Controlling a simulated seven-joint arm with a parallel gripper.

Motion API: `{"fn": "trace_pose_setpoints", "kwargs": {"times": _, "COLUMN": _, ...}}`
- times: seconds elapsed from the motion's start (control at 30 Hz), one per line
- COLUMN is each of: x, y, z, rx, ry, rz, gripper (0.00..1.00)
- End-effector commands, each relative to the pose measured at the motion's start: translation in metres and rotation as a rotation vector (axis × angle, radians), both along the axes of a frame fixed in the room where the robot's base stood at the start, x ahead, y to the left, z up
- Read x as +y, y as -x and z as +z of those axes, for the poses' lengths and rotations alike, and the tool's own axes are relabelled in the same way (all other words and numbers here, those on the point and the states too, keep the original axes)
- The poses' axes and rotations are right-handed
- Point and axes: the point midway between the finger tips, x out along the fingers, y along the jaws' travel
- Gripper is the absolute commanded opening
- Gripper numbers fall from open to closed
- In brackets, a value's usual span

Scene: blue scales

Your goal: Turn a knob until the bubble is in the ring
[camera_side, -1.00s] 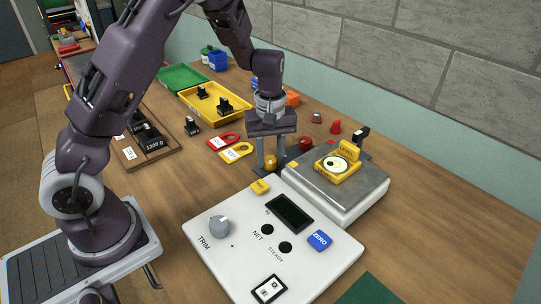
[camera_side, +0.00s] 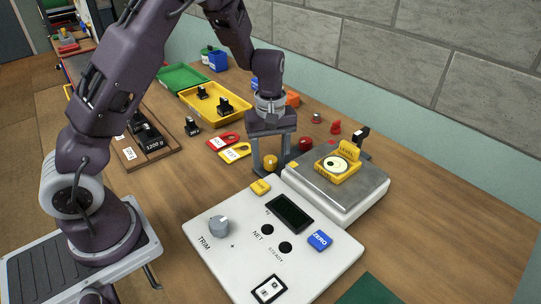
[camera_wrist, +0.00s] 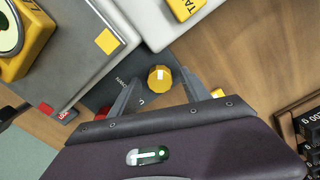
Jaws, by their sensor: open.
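A yellow faceted knob (camera_side: 270,161) with a white mark on top stands on a dark plate beside the scale; the wrist view shows it too (camera_wrist: 160,79). My gripper (camera_side: 272,163) is open and points down, one finger on each side of this knob. In the wrist view gaps show between fingers and knob. A red knob (camera_side: 305,143) stands at the scale's back edge. The yellow level (camera_side: 340,168), with a pale round vial and a dark ring, sits on the scale's grey pan (camera_side: 368,183). The bubble is too small to place surely against the ring.
The white console (camera_side: 210,251) with a grey TRIM knob (camera_side: 219,225) and blue ZERO button (camera_side: 320,240) lies in front. Red and yellow tags (camera_side: 235,153), a yellow tray (camera_side: 185,98) and a weight board (camera_side: 130,155) lie left and behind. Right of the scale is bare table.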

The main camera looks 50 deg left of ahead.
Motion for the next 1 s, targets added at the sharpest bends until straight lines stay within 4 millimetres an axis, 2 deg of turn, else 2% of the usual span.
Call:
{"fn": "trace_pose_setpoints", "kwargs": {"times": 0.13, "x": 0.000, "y": -0.001, "z": 0.010, "rx": -0.003, "ry": 0.000, "rz": -0.002, "gripper": 0.55}}
{"fn": "trace_pose_setpoints", "kwargs": {"times": 0.3, "x": 0.000, "y": -0.001, "z": 0.046, "rx": -0.004, "ry": 0.000, "rz": -0.001, "gripper": 0.55}}
{"fn": "trace_pose_setpoints", "kwargs": {"times": 0.43, "x": 0.000, "y": -0.001, "z": 0.065, "rx": -0.003, "ry": 0.000, "rz": -0.001, "gripper": 0.55}}
{"fn": "trace_pose_setpoints", "kwargs": {"times": 0.77, "x": 0.000, "y": 0.000, "z": 0.071, "rx": 0.000, "ry": 0.000, "rz": -0.001, "gripper": 0.55}}
{"fn": "trace_pose_setpoints", "kwargs": {"times": 0.83, "x": -0.003, "y": 0.004, "z": 0.079, "rx": -0.012, "ry": 0.011, "rz": -0.020, "gripper": 0.55}}
{"fn": "trace_pose_setpoints", "kwargs": {"times": 0.87, "x": -0.005, "y": 0.008, "z": 0.087, "rx": -0.026, "ry": 0.023, "rz": -0.043, "gripper": 0.55}}
{"fn": "trace_pose_setpoints", "kwargs": {"times": 0.93, "x": -0.016, "y": 0.027, "z": 0.118, "rx": -0.077, "ry": 0.058, "rz": -0.141, "gripper": 0.55}}
{"fn": "trace_pose_setpoints", "kwargs": {"times": 1.0, "x": -0.030, "y": 0.060, "z": 0.155, "rx": -0.153, "ry": 0.083, "rz": -0.295, "gripper": 0.55}}
